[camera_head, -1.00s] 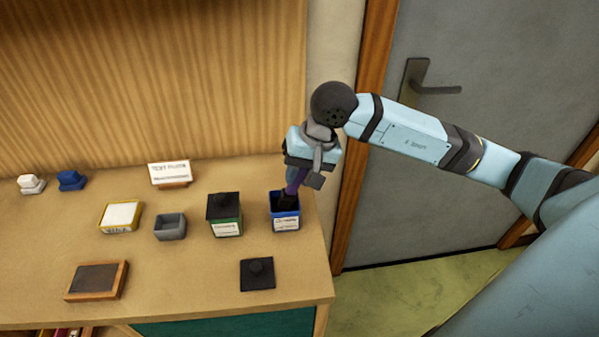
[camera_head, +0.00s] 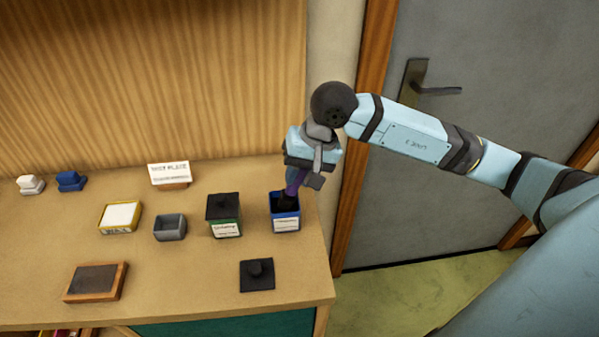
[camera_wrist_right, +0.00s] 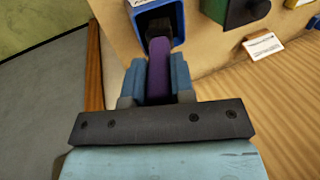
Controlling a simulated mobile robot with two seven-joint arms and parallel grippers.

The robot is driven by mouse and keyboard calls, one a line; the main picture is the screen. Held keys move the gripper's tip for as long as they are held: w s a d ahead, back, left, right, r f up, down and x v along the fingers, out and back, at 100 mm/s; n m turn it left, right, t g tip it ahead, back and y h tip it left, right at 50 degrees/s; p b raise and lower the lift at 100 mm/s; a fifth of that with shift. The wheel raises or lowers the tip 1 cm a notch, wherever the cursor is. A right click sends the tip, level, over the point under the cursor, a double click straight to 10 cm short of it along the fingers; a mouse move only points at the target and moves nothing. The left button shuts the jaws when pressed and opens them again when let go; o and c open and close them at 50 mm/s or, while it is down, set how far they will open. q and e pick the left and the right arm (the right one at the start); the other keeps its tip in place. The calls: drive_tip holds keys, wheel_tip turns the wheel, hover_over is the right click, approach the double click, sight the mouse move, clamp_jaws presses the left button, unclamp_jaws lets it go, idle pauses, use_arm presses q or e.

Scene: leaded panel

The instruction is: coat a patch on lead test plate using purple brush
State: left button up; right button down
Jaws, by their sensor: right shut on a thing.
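My right gripper (camera_head: 306,172) is shut on the purple brush (camera_head: 293,183) above the blue tin at the bench's right end. The brush points down, and its dark head is in the mouth of the open blue tin (camera_head: 286,222). In the right wrist view the purple handle (camera_wrist_right: 160,70) sits between the fingers, with its dark end inside the blue tin (camera_wrist_right: 178,40). How deep the bristles reach is hidden. The lead test plate, a dark grey slab in a wooden frame (camera_head: 97,281), lies at the front left of the bench. My left gripper is not in view.
A green tin (camera_head: 224,228) with a black lid, a grey box (camera_head: 170,228) and a yellow-edged tray (camera_head: 120,217) stand left of the blue tin. A loose black lid (camera_head: 257,275) lies in front. A sign card (camera_head: 169,175) stands behind. The front middle is clear.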

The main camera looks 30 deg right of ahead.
drive_tip(key=shift+r+p, duration=1.05)
drive_tip(key=shift+r, duration=2.4)
